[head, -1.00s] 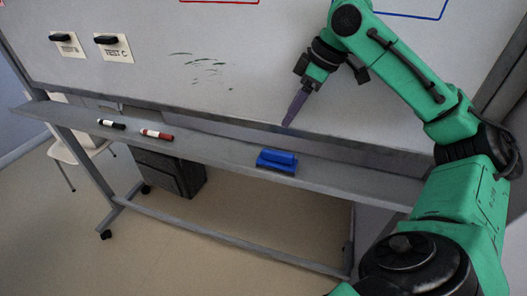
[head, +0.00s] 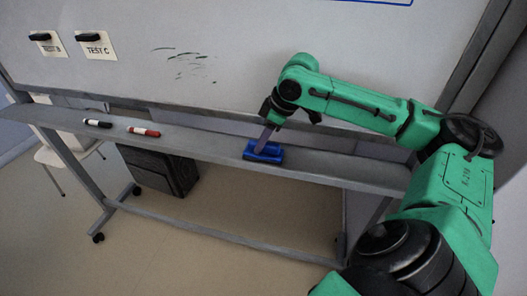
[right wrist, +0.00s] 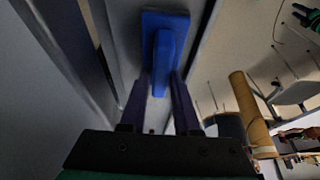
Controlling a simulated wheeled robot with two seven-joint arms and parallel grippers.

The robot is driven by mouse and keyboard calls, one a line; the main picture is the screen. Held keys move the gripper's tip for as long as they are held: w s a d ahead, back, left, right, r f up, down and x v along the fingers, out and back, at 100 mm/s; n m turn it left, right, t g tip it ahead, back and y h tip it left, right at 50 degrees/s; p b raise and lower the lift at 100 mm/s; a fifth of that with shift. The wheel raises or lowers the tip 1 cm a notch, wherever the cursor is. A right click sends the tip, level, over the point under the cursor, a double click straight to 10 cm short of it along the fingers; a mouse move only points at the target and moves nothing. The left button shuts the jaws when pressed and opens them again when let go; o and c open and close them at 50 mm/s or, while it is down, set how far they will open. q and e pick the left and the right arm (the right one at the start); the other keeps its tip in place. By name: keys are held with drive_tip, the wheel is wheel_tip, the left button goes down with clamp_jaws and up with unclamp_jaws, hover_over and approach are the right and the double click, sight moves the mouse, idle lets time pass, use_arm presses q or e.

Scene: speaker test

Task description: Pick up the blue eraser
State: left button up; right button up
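The blue eraser (head: 264,152) lies on the grey tray under the whiteboard in the head view. In the right wrist view the eraser (right wrist: 165,50) shows as a flat blue base with a raised handle along it. My right gripper (head: 268,143) reaches down to it from above. In the right wrist view its two dark purple fingers (right wrist: 161,86) sit close against both sides of the handle, with no clear gap. The eraser appears to rest on the tray still.
A black marker (head: 97,124) and a red marker (head: 144,131) lie on the tray (head: 205,148) to the left. The whiteboard (head: 180,30) rises right behind the tray. A dark cabinet (head: 160,172) stands below. The tray between the red marker and the eraser is clear.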

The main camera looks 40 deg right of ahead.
sight(255, 142)
clamp_jaws()
drive_tip(key=shift+r, duration=0.1)
drive_tip(key=shift+r, duration=0.65)
wheel_tip(255, 142, up, 2)
drive_tip(key=shift+a+r, duration=0.1)
drive_tip(key=shift+r, duration=0.05)
drive_tip(key=s+a+b, duration=0.8)
drive_tip(key=s+a, duration=0.2)
drive_tip(key=a, duration=0.4)
drive_tip(key=shift+s+a+b, duration=0.15)
drive_tip(key=shift+a+b, duration=0.1)
drive_tip(key=shift+b, duration=0.1)
